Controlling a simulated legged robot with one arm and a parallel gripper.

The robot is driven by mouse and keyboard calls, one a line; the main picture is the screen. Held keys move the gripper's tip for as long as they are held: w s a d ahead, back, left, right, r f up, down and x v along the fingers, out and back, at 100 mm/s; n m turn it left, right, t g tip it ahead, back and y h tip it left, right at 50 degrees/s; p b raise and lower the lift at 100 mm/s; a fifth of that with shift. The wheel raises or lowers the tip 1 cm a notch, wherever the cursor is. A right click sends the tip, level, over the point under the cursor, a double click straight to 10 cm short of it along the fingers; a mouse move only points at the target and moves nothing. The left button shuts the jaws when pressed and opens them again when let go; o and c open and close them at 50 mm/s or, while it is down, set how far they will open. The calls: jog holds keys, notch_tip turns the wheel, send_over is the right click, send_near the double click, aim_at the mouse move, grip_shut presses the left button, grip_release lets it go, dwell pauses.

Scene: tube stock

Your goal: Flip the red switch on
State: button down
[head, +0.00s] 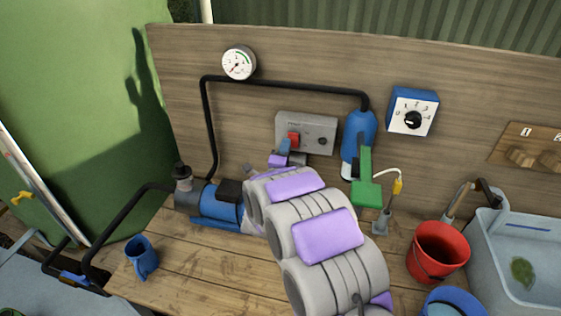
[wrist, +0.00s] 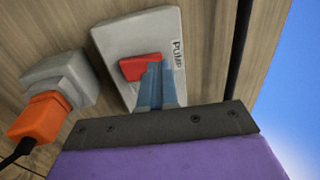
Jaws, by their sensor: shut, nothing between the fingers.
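The red switch (head: 294,137) sits on a grey control box (head: 321,127) mounted on the wooden back wall. In the wrist view the red switch (wrist: 141,66) shows on the grey box (wrist: 125,38) beside the label "PUMP". My gripper (head: 286,146) is at the switch, with its blue fingers closed together and empty. In the wrist view the fingertips of my gripper (wrist: 155,70) overlap the switch's right part. I cannot tell whether they touch it. The fingers hide part of the switch, and its on or off position is unclear.
A grey socket with an orange plug (wrist: 40,115) is left of the box in the wrist view. A gauge (head: 239,63), black pipe (head: 285,84), blue bottle (head: 360,129) and blue dial box (head: 412,111) surround the box. A red bucket (head: 437,252) stands on the right.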

aim_at(293, 140)
jog(key=shift+x, duration=1.1)
jog(key=shift+d, duration=0.15)
jog(key=shift+w+r+g, duration=0.3)
jog(key=shift+f, duration=0.15)
